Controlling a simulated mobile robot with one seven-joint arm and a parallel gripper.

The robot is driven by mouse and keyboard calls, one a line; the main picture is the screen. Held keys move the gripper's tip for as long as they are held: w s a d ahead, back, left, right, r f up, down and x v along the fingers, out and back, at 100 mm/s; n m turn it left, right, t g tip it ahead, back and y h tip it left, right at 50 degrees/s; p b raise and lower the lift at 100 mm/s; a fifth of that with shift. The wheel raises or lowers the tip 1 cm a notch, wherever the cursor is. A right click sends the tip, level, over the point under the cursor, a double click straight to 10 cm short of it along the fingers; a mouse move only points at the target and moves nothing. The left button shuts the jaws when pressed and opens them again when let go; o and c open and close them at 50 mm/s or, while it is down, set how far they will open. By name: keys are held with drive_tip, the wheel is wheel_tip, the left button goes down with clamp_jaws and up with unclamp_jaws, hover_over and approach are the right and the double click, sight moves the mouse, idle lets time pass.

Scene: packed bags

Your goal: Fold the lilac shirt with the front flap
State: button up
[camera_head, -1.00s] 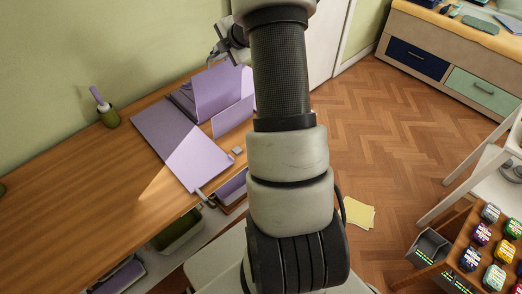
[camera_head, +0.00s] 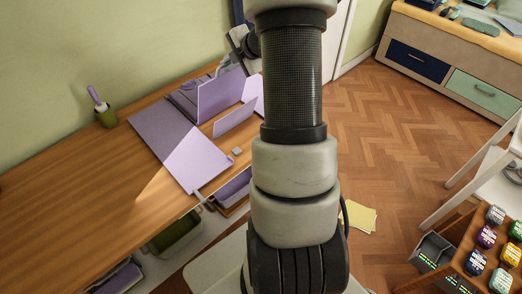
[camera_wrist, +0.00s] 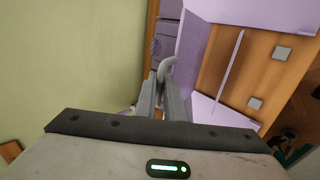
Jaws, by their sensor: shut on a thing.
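Lilac panels and cloth lie on the desk. A flat lilac sheet (camera_head: 165,125) spreads at the left, its front part sunlit; I cannot tell shirt from board here. A tall lilac flap (camera_head: 220,95) stands raised behind, and a smaller lilac panel (camera_head: 235,116) stands in front of it. In the wrist view, a lilac flap (camera_wrist: 189,42) rises beside my gripper (camera_wrist: 165,88). My gripper is shut on a grey curved handle (camera_wrist: 169,65) by that flap's edge. My arm hides part of the right side in the head view.
A green cup (camera_head: 106,118) with a lilac-handled tool stands on the desk (camera_head: 70,185) near the wall. A small grey block (camera_head: 237,150) lies by the panels. A green bin (camera_head: 175,235) sits below the desk edge. The left desk is clear.

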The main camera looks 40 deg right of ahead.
drive_tip(key=s+f+b, duration=0.1)
drive_tip(key=s+b, duration=0.1)
drive_tip(key=s, duration=0.1)
drive_tip(key=s+f, duration=0.1)
drive_tip(key=s, duration=0.1)
drive_tip(key=shift+d+f+b, duration=0.25)
drive_tip(key=shift+f+b, duration=0.05)
drive_tip(key=shift+b, duration=0.1)
drive_tip(key=shift+s+d+f+b, duration=0.1)
drive_tip(key=shift+s+f+b, duration=0.8)
drive_tip(key=shift+s, duration=0.25)
drive_tip(key=shift+s+d+f+b, duration=0.1)
drive_tip(key=shift+s+f+b, duration=0.55)
drive_tip(key=shift+s+f, duration=0.4)
drive_tip(key=shift+s, duration=0.1)
